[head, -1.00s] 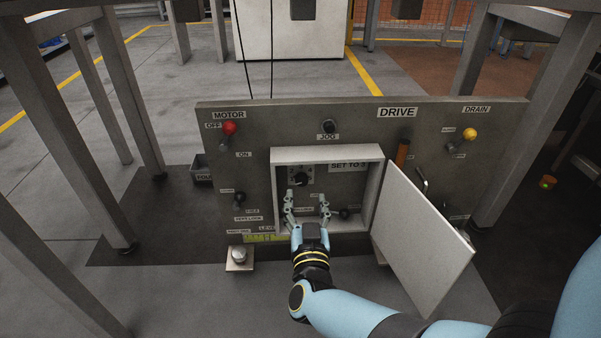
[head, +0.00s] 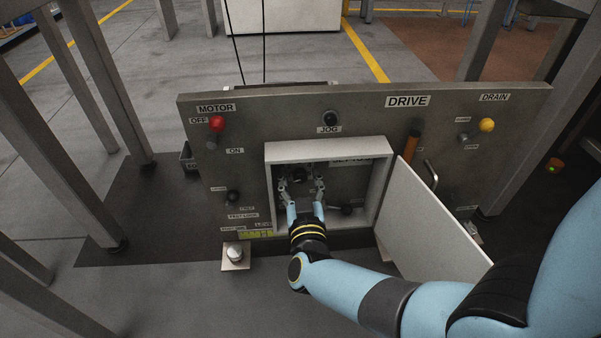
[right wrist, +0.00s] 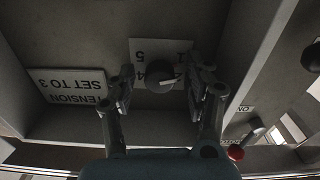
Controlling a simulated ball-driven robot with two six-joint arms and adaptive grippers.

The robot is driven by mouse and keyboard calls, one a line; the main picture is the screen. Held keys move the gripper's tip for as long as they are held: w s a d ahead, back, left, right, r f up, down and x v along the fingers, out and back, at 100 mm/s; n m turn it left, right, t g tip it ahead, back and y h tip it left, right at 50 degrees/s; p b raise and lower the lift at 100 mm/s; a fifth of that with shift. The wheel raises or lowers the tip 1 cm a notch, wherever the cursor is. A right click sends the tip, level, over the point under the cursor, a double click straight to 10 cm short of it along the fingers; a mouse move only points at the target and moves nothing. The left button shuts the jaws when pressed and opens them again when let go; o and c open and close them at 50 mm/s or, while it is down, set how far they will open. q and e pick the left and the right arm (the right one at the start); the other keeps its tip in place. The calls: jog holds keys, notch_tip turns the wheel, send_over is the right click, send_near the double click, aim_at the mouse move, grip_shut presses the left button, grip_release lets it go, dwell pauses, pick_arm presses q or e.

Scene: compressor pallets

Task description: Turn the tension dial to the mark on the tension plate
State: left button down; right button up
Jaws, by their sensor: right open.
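The tension dial (right wrist: 158,76) is a dark round knob with a pale pointer line, inside the open recessed box of the drive panel. It also shows small and dark in the head view (head: 299,175). Behind it is a white number plate (right wrist: 141,53) where a 5 and a 4 can be read, upside down. The tension plate (right wrist: 72,87) reads TENSION SET TO 3. My right gripper (right wrist: 164,84) is open, with one finger on each side of the dial; contact is unclear. In the head view, this gripper (head: 301,186) reaches into the box. My left gripper is out of view.
The box (head: 385,185) has raised walls around the gripper, and its door (head: 435,220) stands open to the right. The panel (head: 245,160) also carries a red knob (head: 216,123) and a yellow knob (head: 487,125).

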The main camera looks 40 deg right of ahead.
jog(key=shift+c, duration=0.4)
grip_shut()
